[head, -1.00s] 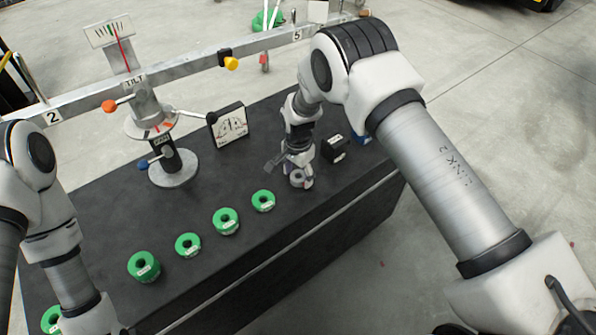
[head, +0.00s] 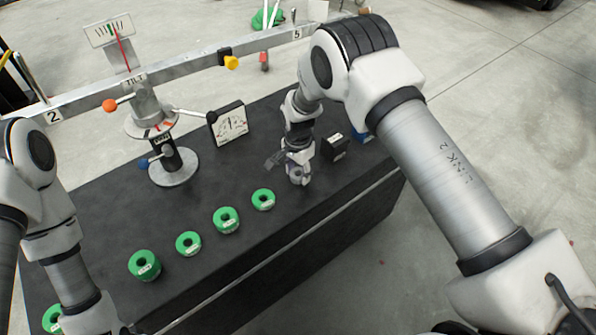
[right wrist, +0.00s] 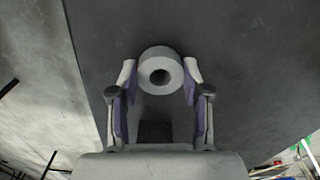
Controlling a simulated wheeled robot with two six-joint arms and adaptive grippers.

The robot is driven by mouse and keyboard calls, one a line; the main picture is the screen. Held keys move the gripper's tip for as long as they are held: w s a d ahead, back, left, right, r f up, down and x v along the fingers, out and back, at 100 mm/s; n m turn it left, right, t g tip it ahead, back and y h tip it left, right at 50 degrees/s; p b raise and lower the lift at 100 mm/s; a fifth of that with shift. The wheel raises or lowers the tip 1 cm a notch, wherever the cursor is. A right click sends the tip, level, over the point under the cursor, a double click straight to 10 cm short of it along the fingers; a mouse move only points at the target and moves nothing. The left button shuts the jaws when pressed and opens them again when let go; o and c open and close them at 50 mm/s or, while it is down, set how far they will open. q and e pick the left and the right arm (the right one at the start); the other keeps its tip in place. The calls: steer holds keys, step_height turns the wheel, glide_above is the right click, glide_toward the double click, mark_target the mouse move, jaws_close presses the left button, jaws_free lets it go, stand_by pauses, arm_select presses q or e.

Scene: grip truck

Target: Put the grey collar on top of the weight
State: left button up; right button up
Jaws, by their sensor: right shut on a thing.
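The grey collar (right wrist: 160,70) is a short thick ring with a dark centre hole. My right gripper (right wrist: 161,75) is shut on it, one finger on each side. In the head view the right gripper (head: 298,179) is low over the black table top, and the collar is mostly hidden by its fingers. Another weight (head: 51,319) is partly hidden by my left arm. My left gripper is outside the view.
A balance stand (head: 174,167) with a long beam (head: 180,75) rises behind the weights. The table's front edge runs close by. Bare table lies between stand and weights.

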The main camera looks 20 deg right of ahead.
steer(key=shift+r+p, duration=0.55)
steer(key=shift+r, duration=0.4)
steer(key=shift+r+p, duration=1.75)
steer(key=shift+r, duration=0.85)
step_height(320, 180, up, 7)
steer(key=p, duration=0.5)
steer(key=shift+r, duration=0.2)
